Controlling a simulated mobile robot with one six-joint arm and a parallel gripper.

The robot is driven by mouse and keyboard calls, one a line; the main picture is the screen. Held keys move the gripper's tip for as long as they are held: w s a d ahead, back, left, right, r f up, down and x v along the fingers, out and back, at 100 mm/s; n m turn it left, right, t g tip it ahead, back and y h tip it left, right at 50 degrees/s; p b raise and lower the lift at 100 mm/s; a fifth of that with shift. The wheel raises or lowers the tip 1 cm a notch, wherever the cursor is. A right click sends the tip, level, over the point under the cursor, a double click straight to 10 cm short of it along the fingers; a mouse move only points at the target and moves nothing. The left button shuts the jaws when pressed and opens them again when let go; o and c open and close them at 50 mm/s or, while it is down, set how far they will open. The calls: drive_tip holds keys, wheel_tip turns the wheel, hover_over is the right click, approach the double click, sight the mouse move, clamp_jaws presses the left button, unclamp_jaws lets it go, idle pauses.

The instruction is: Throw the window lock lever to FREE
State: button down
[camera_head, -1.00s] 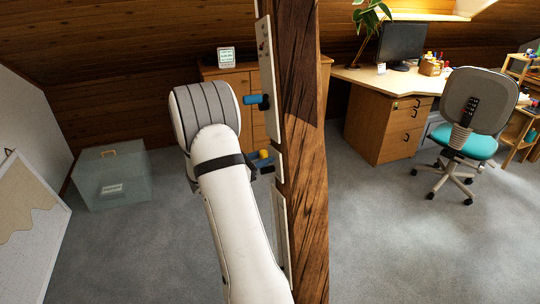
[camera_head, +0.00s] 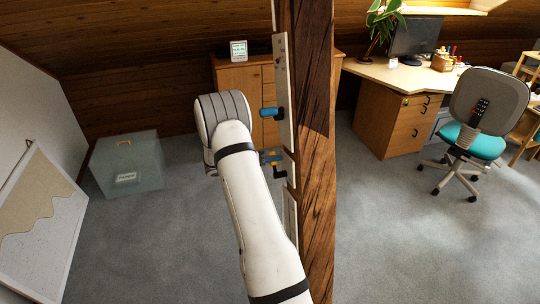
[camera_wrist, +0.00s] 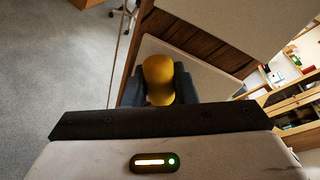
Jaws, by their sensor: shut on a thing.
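In the wrist view my gripper (camera_wrist: 159,92) has its two dark fingers on either side of a rounded yellow knob (camera_wrist: 158,75) and is shut on it. In the head view my gripper (camera_head: 270,157) is at a small black crank-shaped lever (camera_head: 279,173) on the lower plate of the timber post, and most of the knob is hidden there. A separate blue handle (camera_head: 270,113) with a black mount sticks out to the left from the upper plate (camera_head: 282,80). I cannot read any lock marking.
The timber post (camera_head: 312,150) stands upright just right of my arm. A cabinet (camera_head: 240,90) is behind, and a glassy box (camera_head: 127,165) and leaning board (camera_head: 40,225) are at left. A desk (camera_head: 390,120) and chair (camera_head: 490,100) stand at right. Carpet between is clear.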

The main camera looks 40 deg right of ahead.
drive_tip(key=shift+w+d+f+n+g+p, duration=0.1)
drive_tip(key=shift+w+d+n+g+p, duration=0.25)
drive_tip(key=shift+n, duration=0.25)
drive_tip(key=shift+a+f, duration=0.1)
drive_tip(key=c, duration=1.6)
unclamp_jaws()
drive_tip(key=shift+c, duration=0.2)
drive_tip(key=shift+o, duration=0.7)
drive_tip(key=shift+f, duration=0.15)
drive_tip(key=shift+a, duration=0.1)
drive_tip(key=b+v, duration=0.2)
drive_tip(key=v, duration=0.5)
drive_tip(key=shift+a, duration=0.2)
drive_tip(key=shift+w, duration=0.15)
drive_tip(key=shift+r, duration=0.25)
